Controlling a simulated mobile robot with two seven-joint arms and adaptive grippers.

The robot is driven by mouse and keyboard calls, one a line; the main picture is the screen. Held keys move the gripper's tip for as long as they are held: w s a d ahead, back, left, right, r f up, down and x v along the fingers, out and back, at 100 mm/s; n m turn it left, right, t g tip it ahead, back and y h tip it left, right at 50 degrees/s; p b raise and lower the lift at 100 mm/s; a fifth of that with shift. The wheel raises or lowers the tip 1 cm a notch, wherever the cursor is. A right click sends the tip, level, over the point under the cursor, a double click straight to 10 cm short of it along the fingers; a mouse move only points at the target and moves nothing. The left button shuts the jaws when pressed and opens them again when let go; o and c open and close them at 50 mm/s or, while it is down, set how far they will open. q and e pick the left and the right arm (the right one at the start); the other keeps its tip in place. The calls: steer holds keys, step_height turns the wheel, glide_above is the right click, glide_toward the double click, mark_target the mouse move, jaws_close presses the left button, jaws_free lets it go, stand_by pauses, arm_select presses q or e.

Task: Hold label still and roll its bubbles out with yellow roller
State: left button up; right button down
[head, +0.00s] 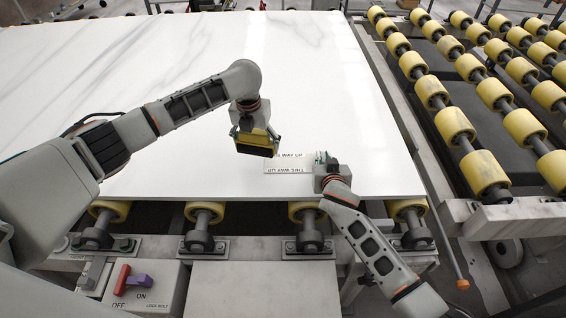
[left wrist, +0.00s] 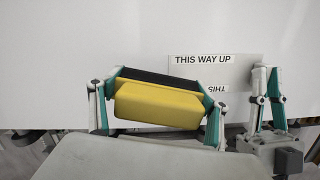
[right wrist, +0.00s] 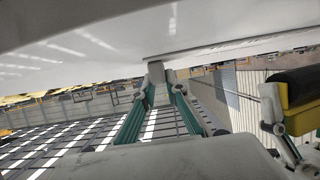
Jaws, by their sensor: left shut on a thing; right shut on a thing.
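The yellow roller (head: 259,136), a yellow body with a black strip, is gripped by my left gripper (head: 254,130) above the slab, just left of and beyond the label. It fills the middle of the left wrist view (left wrist: 158,105) and shows at the right of the right wrist view (right wrist: 305,88). The white label (head: 285,163) reads THIS WAY UP and lies flat near the slab's front edge; it also shows in the left wrist view (left wrist: 214,72). My right gripper (head: 322,160) is shut at the label's right end, its fingertips low at the slab. The exact grip is partly hidden.
The white marble slab (head: 190,70) stretches far back and left with clear room. Its front edge is close to the label. Yellow-wheeled conveyor rollers (head: 455,125) stand to the right. A lock box (head: 150,285) with a red and purple lever stands at the front left.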

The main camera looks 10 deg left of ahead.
arm_select(q)
steer(key=shift+s+a+r, duration=0.2)
steer(key=shift+a+r, duration=0.7)
steer(key=shift+r, duration=0.25)
steer(key=shift+s+a+r, duration=0.2)
steer(key=shift+a+r, duration=0.65)
steer(key=shift+r, duration=0.3)
steer(key=shift+c, duration=1.3)
arm_select(e)
steer(key=c, duration=2)
jaws_free()
steer(key=shift+o, duration=0.2)
steer(key=v, duration=1.2)
